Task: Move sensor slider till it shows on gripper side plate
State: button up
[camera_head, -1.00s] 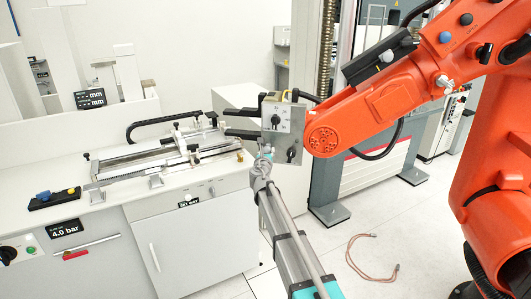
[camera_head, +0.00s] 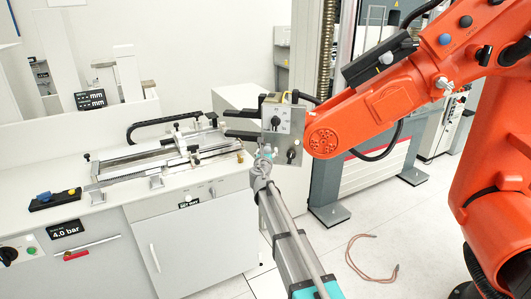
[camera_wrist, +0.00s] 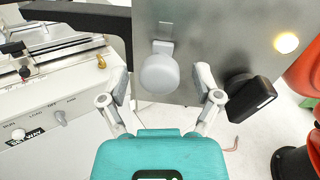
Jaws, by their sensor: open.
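The gripper side plate (camera_head: 284,130) is a grey metal plate at the end of the orange arm, with a dial panel (camera_head: 277,117) and a black knob (camera_head: 291,153). In the wrist view the plate (camera_wrist: 205,40) fills the top right. A rounded pale slider knob (camera_wrist: 159,74) sits in front of a short vertical slot on it; I take this for the sensor slider. My gripper (camera_wrist: 160,90) is open, with one finger on each side of the knob and visible gaps. It also shows in the head view (camera_head: 264,153), just below the plate.
A black knob (camera_wrist: 250,97) juts from the plate right of my fingers, and a lit round lamp (camera_wrist: 286,43) is above it. The bench with a slide fixture (camera_head: 165,158) stands left. A hose (camera_head: 371,258) lies on the floor.

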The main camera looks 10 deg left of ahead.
jog(key=shift+s, duration=0.1)
jog(key=s, duration=1.1)
jog(key=shift+s+a, duration=0.2)
jog(key=shift+s, duration=0.2)
dwell(1.8)
jog(key=s+d+f+m+g+h, duration=0.2)
jog(key=s+d+f+m+g, duration=0.15)
jog(key=d+m, duration=0.4)
jog(key=s+d+f+m+g+h, duration=0.2)
jog(key=s+d+f+m+g, duration=0.15)
jog(key=d+m, duration=0.4)
jog(key=s+d+f+m+g+h, duration=0.2)
jog(key=s+d+f+m, duration=0.15)
jog(key=d+m, duration=0.35)
jog(key=s+d+f+m+g+y, duration=0.2)
jog(key=s+f+m+g+y, duration=0.1)
jog(key=s+m, duration=0.4)
jog(key=s+d+f+m+g+y, duration=0.3)
jog(key=s+f+m+g, duration=0.2)
jog(key=s+m, duration=0.3)
jog(key=s+g, duration=0.1)
jog(key=s, duration=0.2)
jog(key=shift+s+d+f+y+b, duration=0.15)
jog(key=shift+s+f+y+b, duration=0.15)
jog(key=shift+s+f+b, duration=0.1)
